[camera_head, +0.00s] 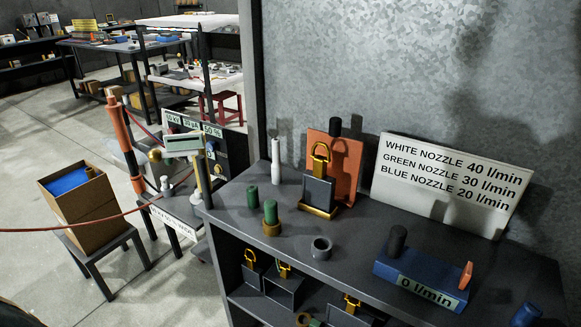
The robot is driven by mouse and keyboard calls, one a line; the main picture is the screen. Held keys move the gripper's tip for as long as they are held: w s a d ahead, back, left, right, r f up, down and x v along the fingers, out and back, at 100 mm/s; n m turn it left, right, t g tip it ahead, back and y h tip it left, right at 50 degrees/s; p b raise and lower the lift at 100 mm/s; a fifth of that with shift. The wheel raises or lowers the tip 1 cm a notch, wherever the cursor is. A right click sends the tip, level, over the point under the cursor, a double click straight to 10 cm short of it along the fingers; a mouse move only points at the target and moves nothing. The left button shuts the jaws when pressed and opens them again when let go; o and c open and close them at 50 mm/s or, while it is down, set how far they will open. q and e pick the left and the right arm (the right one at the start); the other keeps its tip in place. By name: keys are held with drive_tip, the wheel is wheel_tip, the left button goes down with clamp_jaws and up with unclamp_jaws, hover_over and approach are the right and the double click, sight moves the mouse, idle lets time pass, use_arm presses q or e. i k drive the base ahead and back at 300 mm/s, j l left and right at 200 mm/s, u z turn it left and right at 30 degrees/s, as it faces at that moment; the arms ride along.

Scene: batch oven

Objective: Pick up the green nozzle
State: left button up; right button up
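A green nozzle (270,211) stands upright with a brass-coloured collar (271,228) at its foot, near the left front edge of the dark shelf top (335,222). A plain darker green cylinder (252,197) stands just behind it to the left. I cannot tell for certain which of the two is the nozzle proper. A tall white nozzle (276,162) stands further back, and a blue one (526,315) is at the lower right. Neither of my grippers shows in the head view.
A grey ring (321,248) lies right of the green nozzle. A gold-handled block (318,191) stands behind it. A blue flow meter (421,276) reads 0 l/min. A sign (450,184) lists nozzle flows. A red rope (95,223) and a box on a stool (84,214) are left.

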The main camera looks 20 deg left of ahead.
sight(252, 190)
drive_tip(key=j+u, duration=0.2)
drive_tip(key=u, duration=0.15)
drive_tip(key=i+j+u, duration=0.15)
drive_tip(key=u, duration=0.2)
drive_tip(key=i+j+u, duration=0.15)
drive_tip(key=u, duration=0.2)
drive_tip(key=k+l+u, duration=0.25)
drive_tip(key=l, duration=0.35)
drive_tip(key=k+l+u, duration=0.25)
drive_tip(key=k+l, duration=0.2)
drive_tip(key=i+j+z, duration=0.3)
drive_tip(key=j, duration=0.3)
drive_tip(key=i+j+z, duration=0.15)
drive_tip(key=i+j, duration=0.15)
